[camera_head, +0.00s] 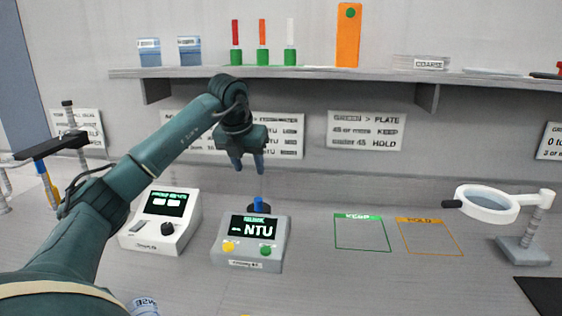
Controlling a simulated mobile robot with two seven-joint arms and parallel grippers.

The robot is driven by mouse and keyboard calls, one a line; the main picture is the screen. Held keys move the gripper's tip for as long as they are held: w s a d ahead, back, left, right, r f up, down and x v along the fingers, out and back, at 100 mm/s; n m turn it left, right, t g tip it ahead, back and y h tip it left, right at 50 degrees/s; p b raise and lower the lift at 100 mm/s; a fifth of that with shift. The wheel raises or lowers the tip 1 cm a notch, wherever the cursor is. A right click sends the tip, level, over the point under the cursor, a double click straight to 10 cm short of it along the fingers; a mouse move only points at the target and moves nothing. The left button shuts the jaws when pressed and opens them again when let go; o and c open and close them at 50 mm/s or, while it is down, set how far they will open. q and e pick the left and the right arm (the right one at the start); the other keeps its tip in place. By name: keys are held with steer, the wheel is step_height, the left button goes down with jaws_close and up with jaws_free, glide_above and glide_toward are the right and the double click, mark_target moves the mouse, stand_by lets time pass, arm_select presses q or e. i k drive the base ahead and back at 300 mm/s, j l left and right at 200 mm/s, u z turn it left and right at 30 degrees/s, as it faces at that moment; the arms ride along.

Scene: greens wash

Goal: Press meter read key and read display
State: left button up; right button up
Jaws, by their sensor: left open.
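The meter (250,240) is a grey box in the middle of the bench. Its dark display (255,228) shows a dash and "NTU", under a small green line too small to read. Below the display are a yellow key (229,247) and a green key (265,251); their labels are too small to read. A dark blue piece (259,204) stands at the meter's back. My left gripper (248,167) is open and empty, fingers pointing down, above and behind the meter and apart from it. My right gripper is not in view.
A white device (160,220) with a dial stands left of the meter. Green (362,246) and orange (430,250) outlined areas lie to the right, both empty. A magnifier (487,205) stands at the far right. A shelf (330,73) runs above, with signs below it.

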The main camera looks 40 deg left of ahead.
mark_target(265, 251)
steer(key=k, duration=1)
